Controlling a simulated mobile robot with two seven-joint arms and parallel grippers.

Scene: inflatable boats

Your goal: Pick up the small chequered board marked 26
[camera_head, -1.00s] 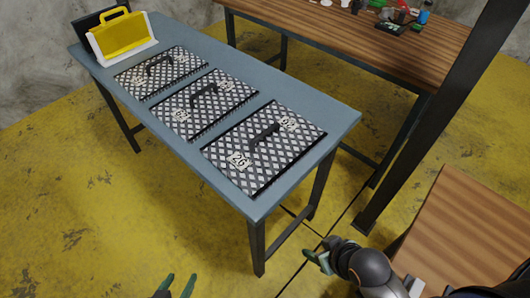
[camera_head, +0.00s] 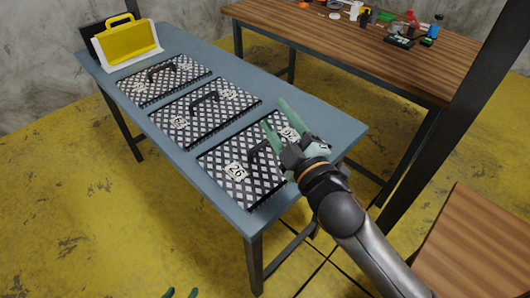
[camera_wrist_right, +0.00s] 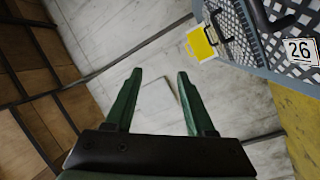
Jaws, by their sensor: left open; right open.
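The small chequered board marked 26 (camera_head: 262,184) lies flat at the near right end of the blue-grey table (camera_head: 222,212). It has a black handle, and its 26 label faces up. My right gripper (camera_head: 274,113) is open and empty above the board's far right part, hiding some of the board and its handle. In the right wrist view the open fingers (camera_wrist_right: 159,72) point at the wall, with the 26 label (camera_wrist_right: 300,51) at the upper right, outside them. My left gripper (camera_head: 180,293) is open at the bottom edge, away from the table, only its fingertips showing.
Two similar chequered boards with handles, a middle one (camera_head: 225,98) and a far one (camera_head: 182,80), lie in a row on the table. A yellow case (camera_head: 130,40) stands at its far end. A wooden table (camera_head: 340,45) with small items is behind. A dark post (camera_head: 440,110) rises at right.

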